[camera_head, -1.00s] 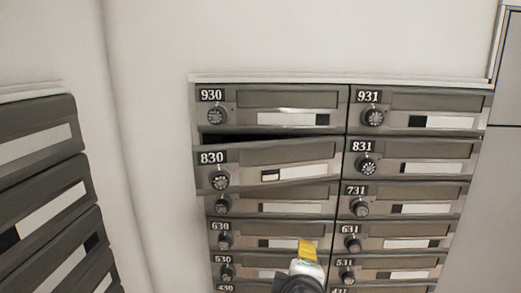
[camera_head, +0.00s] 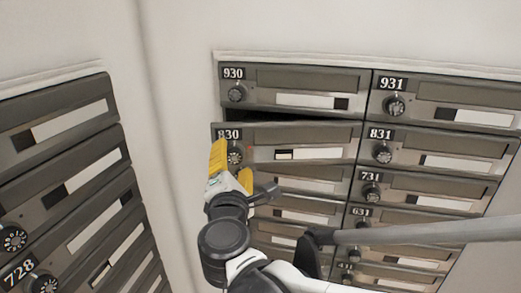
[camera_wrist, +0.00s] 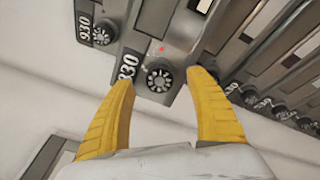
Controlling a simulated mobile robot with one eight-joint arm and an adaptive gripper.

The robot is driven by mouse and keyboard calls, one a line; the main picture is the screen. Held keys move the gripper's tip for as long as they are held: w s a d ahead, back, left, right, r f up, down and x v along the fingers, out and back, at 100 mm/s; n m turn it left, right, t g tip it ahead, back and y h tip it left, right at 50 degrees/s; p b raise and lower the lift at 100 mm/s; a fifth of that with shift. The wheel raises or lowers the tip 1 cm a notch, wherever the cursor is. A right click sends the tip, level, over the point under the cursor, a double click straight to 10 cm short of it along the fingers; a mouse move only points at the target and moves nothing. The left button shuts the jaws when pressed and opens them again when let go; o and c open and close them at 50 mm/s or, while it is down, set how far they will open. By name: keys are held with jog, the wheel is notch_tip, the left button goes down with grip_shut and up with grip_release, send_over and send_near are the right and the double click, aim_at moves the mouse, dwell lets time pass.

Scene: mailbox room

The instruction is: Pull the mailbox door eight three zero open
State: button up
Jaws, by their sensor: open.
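The grey mailbox door 830 (camera_head: 315,142) is slightly ajar in the head view, its left side standing out and a dark gap showing above it. Its round black dial (camera_head: 235,153) is at its left end, partly behind my gripper. My gripper (camera_head: 219,150) has yellow fingers and is just in front of that left end. In the wrist view my gripper (camera_wrist: 162,88) is open, and the dial of 830 (camera_wrist: 159,78) shows between the two fingertips. I cannot tell whether a finger touches the dial or the door.
Mailbox 930 (camera_head: 306,77) is shut directly above. Mailboxes 931 (camera_head: 447,85) and 831 (camera_head: 440,136) are shut to the right. Another bank of mailboxes (camera_head: 65,160) stands at the left, past a bare white wall corner. My arm crosses the lower boxes.

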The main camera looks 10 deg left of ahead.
jog(key=shift+x, duration=0.9)
jog(key=shift+d, duration=0.1)
grip_shut()
